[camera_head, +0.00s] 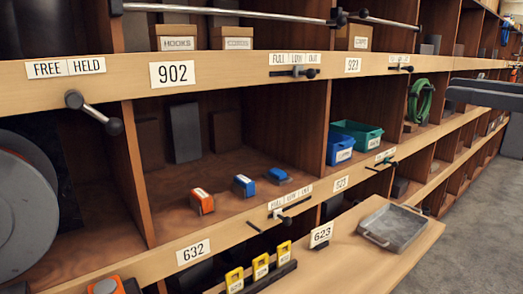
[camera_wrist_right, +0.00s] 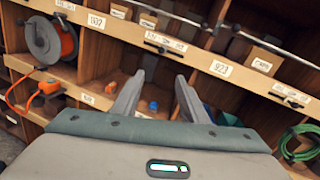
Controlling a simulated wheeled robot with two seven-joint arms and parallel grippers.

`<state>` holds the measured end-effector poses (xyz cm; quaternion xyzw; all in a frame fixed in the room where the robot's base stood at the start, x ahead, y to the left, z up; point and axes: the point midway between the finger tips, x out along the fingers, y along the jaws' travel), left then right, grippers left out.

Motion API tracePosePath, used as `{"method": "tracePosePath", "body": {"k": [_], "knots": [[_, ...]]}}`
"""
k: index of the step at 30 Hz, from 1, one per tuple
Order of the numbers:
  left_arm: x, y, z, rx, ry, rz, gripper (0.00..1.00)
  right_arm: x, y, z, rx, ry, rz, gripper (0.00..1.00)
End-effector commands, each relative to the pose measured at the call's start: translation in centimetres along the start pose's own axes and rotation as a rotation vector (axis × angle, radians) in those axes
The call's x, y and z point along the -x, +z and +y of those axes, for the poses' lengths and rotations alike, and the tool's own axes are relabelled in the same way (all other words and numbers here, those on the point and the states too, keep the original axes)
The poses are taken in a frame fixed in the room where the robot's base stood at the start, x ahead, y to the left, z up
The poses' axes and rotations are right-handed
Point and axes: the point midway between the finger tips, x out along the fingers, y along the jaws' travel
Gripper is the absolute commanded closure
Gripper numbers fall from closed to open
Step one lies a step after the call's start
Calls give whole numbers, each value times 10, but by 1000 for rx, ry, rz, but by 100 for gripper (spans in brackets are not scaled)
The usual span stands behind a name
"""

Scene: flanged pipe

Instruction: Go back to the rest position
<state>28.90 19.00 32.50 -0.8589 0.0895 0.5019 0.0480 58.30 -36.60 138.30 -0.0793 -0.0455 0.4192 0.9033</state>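My right gripper (camera_head: 450,88) shows at the right edge of the head view, in front of the shelving, with its fingers pointing left. In the right wrist view my right gripper (camera_wrist_right: 161,77) has its two fingers apart, with nothing between them. It faces the shelves and touches nothing that I can see. My left gripper is not in the head view. No flanged pipe can be made out.
Wooden shelving (camera_head: 195,245) fills the left and middle. Orange and blue blocks (camera_head: 245,185), blue and teal bins (camera_head: 355,140) and a green hose (camera_head: 420,100) sit in it. A grey tray (camera_head: 393,228) lies on a ledge. Grey floor (camera_head: 470,220) is clear at right.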

Motion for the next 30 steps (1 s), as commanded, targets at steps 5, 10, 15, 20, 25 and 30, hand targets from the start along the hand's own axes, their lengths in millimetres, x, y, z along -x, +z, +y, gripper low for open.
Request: {"method": "tracePosePath", "body": {"k": [5,10,15,20,25,30], "knots": [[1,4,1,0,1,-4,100,-13,-6,8,-44,33,-48,60],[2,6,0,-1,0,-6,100,-25,-11,18,-100,67,-108,60],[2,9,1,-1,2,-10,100,-40,-18,30,-195,111,-202,60],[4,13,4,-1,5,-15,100,-54,-29,43,-342,159,-326,60],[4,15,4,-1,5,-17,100,-65,-54,53,-619,194,-524,60],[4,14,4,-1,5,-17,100,-63,-97,47,-978,160,-739,60]]}}
